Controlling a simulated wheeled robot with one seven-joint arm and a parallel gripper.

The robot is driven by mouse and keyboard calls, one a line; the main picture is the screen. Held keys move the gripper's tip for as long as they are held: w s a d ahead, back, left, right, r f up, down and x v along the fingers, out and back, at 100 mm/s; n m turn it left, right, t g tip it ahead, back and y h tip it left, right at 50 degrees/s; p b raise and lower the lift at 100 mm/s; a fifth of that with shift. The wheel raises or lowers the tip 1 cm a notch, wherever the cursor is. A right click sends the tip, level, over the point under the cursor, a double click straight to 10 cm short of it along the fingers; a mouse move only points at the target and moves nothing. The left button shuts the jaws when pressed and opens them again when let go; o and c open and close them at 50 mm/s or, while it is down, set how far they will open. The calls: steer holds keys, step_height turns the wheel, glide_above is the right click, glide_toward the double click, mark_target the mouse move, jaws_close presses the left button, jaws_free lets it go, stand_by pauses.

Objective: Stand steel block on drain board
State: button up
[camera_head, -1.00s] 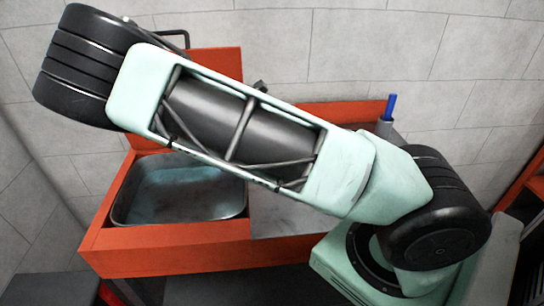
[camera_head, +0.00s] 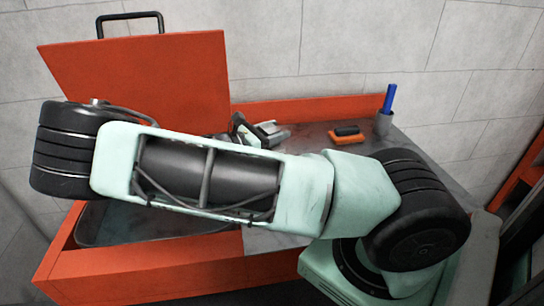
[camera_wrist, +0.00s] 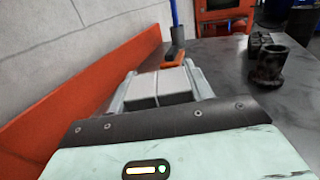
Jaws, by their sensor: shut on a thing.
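My gripper (camera_head: 268,131) is above the grey drain board (camera_head: 305,148), to the right of the sink basin (camera_head: 150,238). In the wrist view my gripper (camera_wrist: 160,82) is shut on a pale grey piece, which I take to be the steel block (camera_wrist: 174,80). It sits between the two fingers, with a dark seam beside it. Its lower end is hidden, so I cannot tell whether it touches the board. In the head view my own arm covers much of the basin and the board's front.
An orange lid (camera_head: 140,75) stands raised behind the basin. An orange and black brush (camera_head: 347,134) and a grey cup (camera_head: 384,124) with a blue handle (camera_head: 389,98) are at the back right. The wrist view shows a dark flanged cylinder (camera_wrist: 268,66) on a grey surface.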

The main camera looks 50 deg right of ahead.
steer(key=shift+f, duration=3.3)
steer(key=o, duration=1.4)
steer(key=shift+f, duration=0.15)
steer(key=shift+o, duration=0.2)
steer(key=b+v, duration=0.2)
steer(key=v, duration=0.9)
steer(key=shift+w+a, duration=0.1)
steer(key=shift+a, duration=0.45)
